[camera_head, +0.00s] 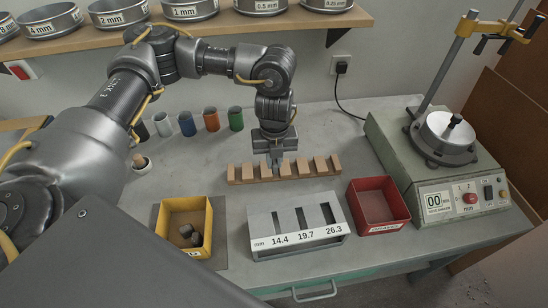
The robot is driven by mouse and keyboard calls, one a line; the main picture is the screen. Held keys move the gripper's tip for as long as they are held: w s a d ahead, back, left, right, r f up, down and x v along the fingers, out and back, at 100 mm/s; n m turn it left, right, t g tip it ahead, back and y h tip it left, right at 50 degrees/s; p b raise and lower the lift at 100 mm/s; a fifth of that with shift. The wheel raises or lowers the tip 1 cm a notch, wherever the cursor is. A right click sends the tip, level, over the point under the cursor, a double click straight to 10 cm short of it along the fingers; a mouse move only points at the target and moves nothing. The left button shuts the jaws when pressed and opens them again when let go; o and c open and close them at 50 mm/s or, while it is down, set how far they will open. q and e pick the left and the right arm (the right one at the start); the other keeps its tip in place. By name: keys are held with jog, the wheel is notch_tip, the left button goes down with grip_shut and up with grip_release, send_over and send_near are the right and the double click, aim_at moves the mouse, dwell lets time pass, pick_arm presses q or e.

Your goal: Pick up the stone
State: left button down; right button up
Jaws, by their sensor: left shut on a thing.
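My left gripper (276,167) points down over the notched wooden rack (316,168) in the middle of the bench. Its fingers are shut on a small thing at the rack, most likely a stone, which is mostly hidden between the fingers. Dark grey stones (196,239) lie in the yellow bin (165,222) at front left, well away from the gripper. My right gripper is not in view.
A grey slotted gauge (262,222) marked 14.4, 19.7 and 26.3 mm stands in front of the rack. A red bin (404,200) is right of it, then a sieve shaker (398,160). Coloured cylinders (211,119) stand behind, below a shelf (120,38) of sieves.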

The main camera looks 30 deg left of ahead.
aim_at(274, 173)
pick_arm(q)
jog(key=s+d+r+b, duration=0.1)
jog(key=s+d+r, duration=0.2)
jog(key=s, duration=0.3)
